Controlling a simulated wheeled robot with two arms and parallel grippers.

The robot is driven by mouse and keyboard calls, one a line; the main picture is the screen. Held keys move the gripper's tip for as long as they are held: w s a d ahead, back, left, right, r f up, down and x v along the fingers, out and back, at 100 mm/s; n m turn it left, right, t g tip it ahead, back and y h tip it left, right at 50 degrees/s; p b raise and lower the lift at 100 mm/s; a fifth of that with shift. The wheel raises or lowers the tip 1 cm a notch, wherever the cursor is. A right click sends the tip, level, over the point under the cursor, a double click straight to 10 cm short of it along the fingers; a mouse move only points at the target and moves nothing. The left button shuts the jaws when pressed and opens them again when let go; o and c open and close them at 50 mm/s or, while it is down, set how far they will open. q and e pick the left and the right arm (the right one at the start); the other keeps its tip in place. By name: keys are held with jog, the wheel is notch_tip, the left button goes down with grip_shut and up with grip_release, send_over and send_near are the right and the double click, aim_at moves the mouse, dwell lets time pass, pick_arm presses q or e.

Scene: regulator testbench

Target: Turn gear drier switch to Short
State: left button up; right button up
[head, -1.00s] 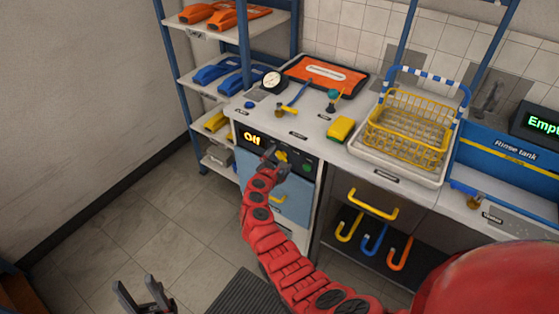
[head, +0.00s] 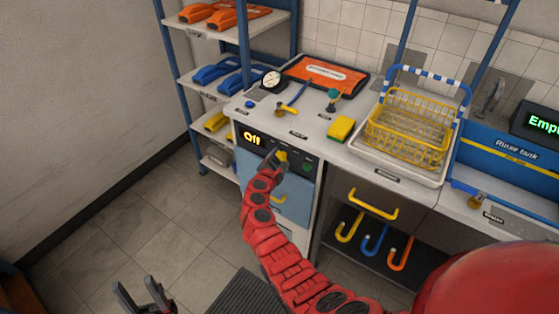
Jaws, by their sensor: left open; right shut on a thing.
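The gear drier (head: 290,195) is a blue-fronted unit under the counter with a dark control panel. Its display (head: 251,138) reads "Off" in yellow. The yellow switch knob (head: 282,156) sits in the middle of the panel, with a green button (head: 307,168) to its right. My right gripper (head: 278,157) is at the panel, shut on the yellow knob; its fingers and wrist hide part of the knob. My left gripper (head: 146,292) is open and empty, low at the left over the floor, far from the drier.
A yellow handle (head: 279,199) is on the drier door. On the counter are a gauge (head: 273,80), an orange pouch (head: 325,73), a sponge (head: 340,129) and a yellow basket (head: 415,125) in a white tray. Several hooks hang below right. Floor at left is clear.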

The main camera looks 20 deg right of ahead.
jog(key=shift+s+f+m+t+b, duration=0.1)
jog(key=shift+m+t+b, duration=0.85)
jog(key=shift+b, duration=1.9)
jog(key=shift+w+f+m+t+b, duration=0.1)
jog(key=shift+m+t+b, duration=0.2)
jog(key=shift+m+b, duration=1.9)
jog(key=shift+s+f+m+t+b, duration=0.1)
jog(key=shift+m+t+b, duration=0.55)
jog(key=shift+b, duration=2.8)
jog(key=o, duration=1.4)
jog(key=shift+r, duration=0.1)
jog(key=p+v, duration=0.1)
jog(key=v, duration=1.6)
jog(key=shift+s+a, duration=0.15)
jog(key=shift+a, duration=0.05)
